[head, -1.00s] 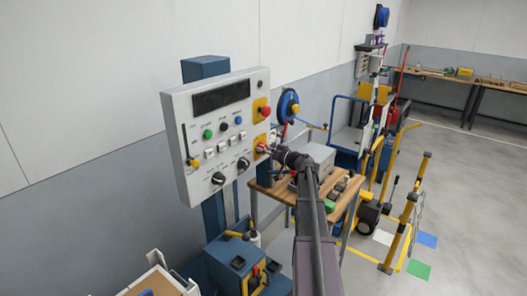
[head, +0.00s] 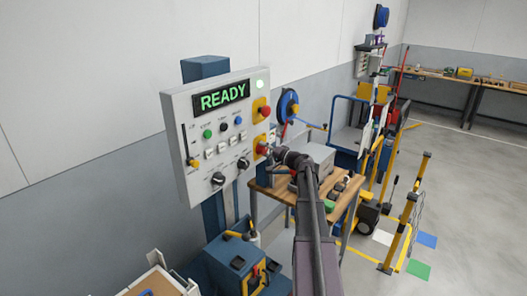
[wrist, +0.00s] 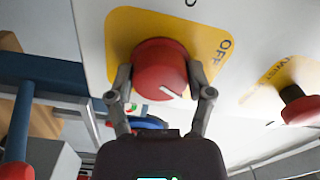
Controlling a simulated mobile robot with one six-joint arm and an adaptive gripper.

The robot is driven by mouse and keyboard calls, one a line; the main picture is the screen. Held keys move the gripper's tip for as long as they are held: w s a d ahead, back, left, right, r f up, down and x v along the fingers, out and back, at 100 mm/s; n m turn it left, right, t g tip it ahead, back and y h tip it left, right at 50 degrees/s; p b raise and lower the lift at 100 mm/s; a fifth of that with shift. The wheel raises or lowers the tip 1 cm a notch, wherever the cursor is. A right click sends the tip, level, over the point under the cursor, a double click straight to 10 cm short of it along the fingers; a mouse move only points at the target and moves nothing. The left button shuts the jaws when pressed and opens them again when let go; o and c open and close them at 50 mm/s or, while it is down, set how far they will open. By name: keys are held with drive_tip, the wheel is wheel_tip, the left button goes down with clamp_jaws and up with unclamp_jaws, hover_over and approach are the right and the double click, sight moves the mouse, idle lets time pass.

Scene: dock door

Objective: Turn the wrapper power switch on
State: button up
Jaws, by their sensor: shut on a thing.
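The wrapper control panel (head: 179,112) is a white box on a blue post. The knob's white line points down and to the right there. My gripper (wrist: 160,88) is shut on the red knob, one finger on each side. In the head view my gripper (head: 271,149) reaches the panel's lower right, partly hiding the knob.
A red push button (wrist: 300,106) on a yellow plate is beside the knob. Small buttons and black dials (head: 218,179) cover the panel's lower face. A wooden-topped table (head: 270,192) with a grey box stands behind my arm. Open floor (head: 450,180) lies to the right.

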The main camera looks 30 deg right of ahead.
drive_tip(key=shift+m, duration=1.6)
drive_tip(key=o, duration=1.1)
drive_tip(key=shift+a, duration=0.1)
drive_tip(key=shift+s, duration=0.15)
drive_tip(key=v, duration=1.1)
drive_tip(key=shift+s+d, duration=0.25)
drive_tip(key=shift+s, duration=0.1)
